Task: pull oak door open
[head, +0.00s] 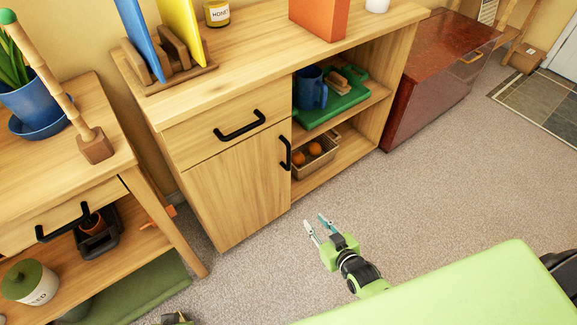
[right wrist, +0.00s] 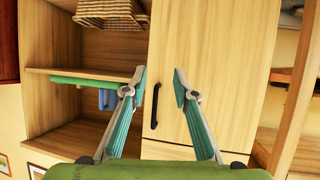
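The oak door (head: 237,195) is the lower left front of the oak cabinet and looks shut. Its black upright handle (head: 285,153) is near the door's right edge. My right gripper (head: 317,228) is open and empty, apart from the handle and in front of it. In the right wrist view the picture is turned over; the handle (right wrist: 155,106) shows between the two spread fingers, beyond them, on the door (right wrist: 225,60). A small dark piece at the bottom edge of the head view looks like part of my left gripper (head: 177,318); its fingers cannot be made out.
A drawer (head: 222,128) with a black handle is above the door. Open shelves to its right hold a blue mug (head: 311,90), a green tray (head: 333,110) and a basket (head: 314,158). A wooden side table (head: 115,160) stands left. Carpet before the cabinet is clear.

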